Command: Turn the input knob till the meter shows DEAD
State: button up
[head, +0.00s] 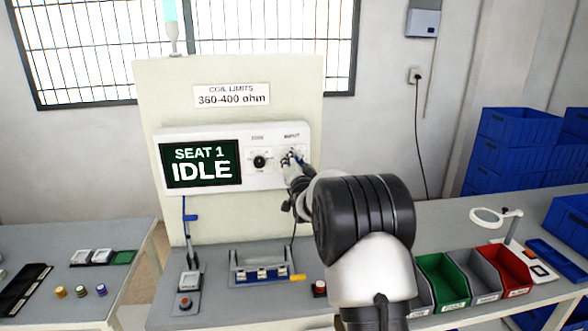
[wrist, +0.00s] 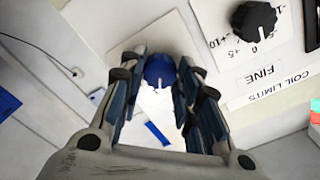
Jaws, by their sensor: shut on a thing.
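The meter (head: 236,187) is a white panel on a beige backboard, and its dark screen (head: 201,164) reads "SEAT 1 IDLE". The input knob is blue in the wrist view (wrist: 159,72), with a light pointer mark on it. My gripper (wrist: 156,88) has its two fingers on either side of this knob and is shut on it. In the head view my gripper (head: 293,168) reaches the right end of the panel, under the "INPUT" label, and mostly hides the knob. A black knob (head: 260,161) with a dial sits to its left, apart from my gripper.
A fixture with a yellow-tipped handle (head: 262,272) stands on the bench below the panel. Green, grey and red bins (head: 505,270) and a magnifier (head: 487,217) are at right. Blue crates (head: 515,150) are stacked behind.

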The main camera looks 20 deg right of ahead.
jog(key=shift+m, duration=0.7)
jog(key=o, duration=1.1)
jog(key=shift+c, duration=0.2)
jog(key=shift+s, duration=0.1)
jog(key=v, duration=1.2)
